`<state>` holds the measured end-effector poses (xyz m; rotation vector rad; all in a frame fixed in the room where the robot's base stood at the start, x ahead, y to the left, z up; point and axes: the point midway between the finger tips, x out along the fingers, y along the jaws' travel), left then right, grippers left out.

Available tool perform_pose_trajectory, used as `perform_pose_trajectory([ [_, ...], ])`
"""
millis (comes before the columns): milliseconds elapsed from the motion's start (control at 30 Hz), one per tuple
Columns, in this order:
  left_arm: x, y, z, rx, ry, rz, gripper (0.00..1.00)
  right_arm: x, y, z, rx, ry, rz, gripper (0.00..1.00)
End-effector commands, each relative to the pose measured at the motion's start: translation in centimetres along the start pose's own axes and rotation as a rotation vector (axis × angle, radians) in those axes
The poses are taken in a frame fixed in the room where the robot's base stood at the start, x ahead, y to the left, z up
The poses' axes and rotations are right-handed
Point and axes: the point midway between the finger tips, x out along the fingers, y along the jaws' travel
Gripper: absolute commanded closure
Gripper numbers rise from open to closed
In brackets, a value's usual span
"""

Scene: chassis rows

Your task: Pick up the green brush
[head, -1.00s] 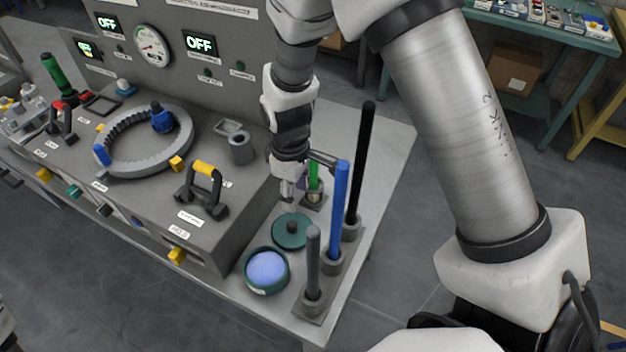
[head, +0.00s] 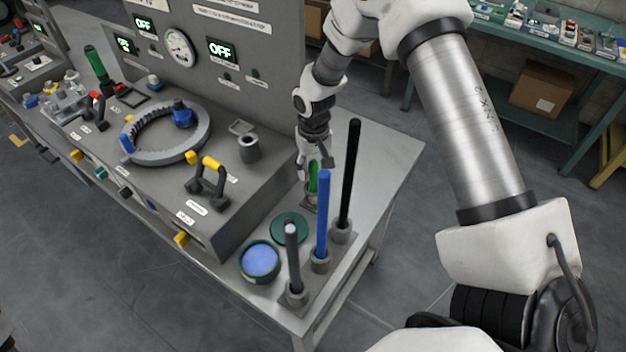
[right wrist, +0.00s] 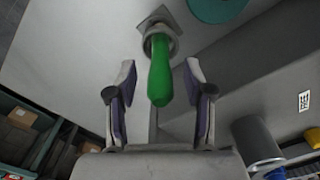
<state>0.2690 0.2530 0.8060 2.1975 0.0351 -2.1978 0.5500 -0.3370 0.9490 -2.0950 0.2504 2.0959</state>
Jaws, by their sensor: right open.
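The green brush (head: 313,178) stands upright in a small holder on the side table, partly hidden by my right gripper in the head view. In the right wrist view the green brush (right wrist: 160,72) rises from its round holder on a square base (right wrist: 168,25). My right gripper (head: 314,172) is at the brush. In the right wrist view my right gripper (right wrist: 158,95) is open, with one finger on each side of the brush and gaps on both sides. My left gripper is not in view.
A blue rod (head: 323,215), a black rod (head: 349,180) and a grey rod (head: 292,260) stand in holders close by. A round tub with blue contents (head: 260,260) and a green lid (head: 290,227) lie nearer. The control console (head: 245,200) borders the left.

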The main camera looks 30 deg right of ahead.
Motion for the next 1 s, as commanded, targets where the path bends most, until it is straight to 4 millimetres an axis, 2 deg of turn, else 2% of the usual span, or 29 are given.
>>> perform_pose_trajectory([
  [33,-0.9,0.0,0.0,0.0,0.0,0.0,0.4,0.6,-0.1,0.1,0.0,-0.004,0.002,0.48],
  [133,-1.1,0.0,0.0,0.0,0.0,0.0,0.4,2.1,-0.1,0.1,0.0,-0.002,0.001,0.48],
  [367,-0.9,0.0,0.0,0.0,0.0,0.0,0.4,2.6,-0.1,0.0,-0.001,0.001,0.0,0.48],
  [467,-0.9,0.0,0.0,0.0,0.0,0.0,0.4,2.6,-0.1,0.0,-0.001,0.001,0.0,0.8],
  [500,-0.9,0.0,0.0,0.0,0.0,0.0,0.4,2.6,-0.1,0.0,-0.001,0.001,0.0,0.94],
  [533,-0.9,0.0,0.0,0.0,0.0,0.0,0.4,2.6,-0.1,0.0,-0.001,0.001,0.0,1.0],
  [1000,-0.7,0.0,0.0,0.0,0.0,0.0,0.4,2.0,-0.1,0.0,-0.001,0.001,0.0,1.0],
])
